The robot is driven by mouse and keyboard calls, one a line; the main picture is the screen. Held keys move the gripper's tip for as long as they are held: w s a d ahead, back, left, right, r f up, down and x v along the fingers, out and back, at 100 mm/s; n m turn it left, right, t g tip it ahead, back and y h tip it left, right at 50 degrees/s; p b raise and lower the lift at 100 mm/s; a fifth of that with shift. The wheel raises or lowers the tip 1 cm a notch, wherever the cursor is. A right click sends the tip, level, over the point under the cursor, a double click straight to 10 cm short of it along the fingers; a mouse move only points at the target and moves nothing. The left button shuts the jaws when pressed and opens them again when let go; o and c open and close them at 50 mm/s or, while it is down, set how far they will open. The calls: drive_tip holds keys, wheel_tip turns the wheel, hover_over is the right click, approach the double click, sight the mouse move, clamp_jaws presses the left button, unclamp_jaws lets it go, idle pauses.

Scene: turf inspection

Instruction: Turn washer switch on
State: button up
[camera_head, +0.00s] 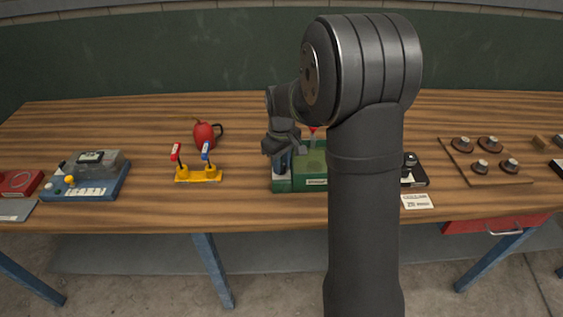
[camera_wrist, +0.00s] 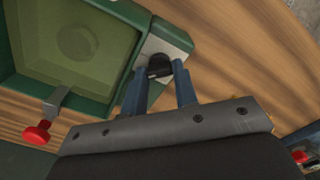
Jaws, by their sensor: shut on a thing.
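A green washer unit (camera_head: 303,184) stands on the bench, partly hidden behind my arm in the head view. In the wrist view its green body (camera_wrist: 118,78) has a pale recessed panel and a light grey plate (camera_wrist: 171,41) beside it. A black switch knob (camera_wrist: 159,62) sits on that plate. My gripper (camera_wrist: 163,74) has its two blue fingers on either side of the knob and is shut on it. In the head view my gripper (camera_head: 281,155) is over the unit's left side. I cannot tell the switch's setting.
A red-knobbed lever (camera_wrist: 38,132) sticks out from the unit. To the left stand a yellow base with two levers (camera_head: 198,176), a red jug (camera_head: 204,134) and a blue box (camera_head: 84,190). A board with several knobs (camera_head: 476,170) lies right.

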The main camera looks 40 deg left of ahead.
drive_tip(key=m, duration=0.4)
drive_tip(key=shift+m, duration=2.2)
drive_tip(key=o, duration=1)
wheel_tip(320, 180, up, 8)
drive_tip(key=shift+r, duration=0.1)
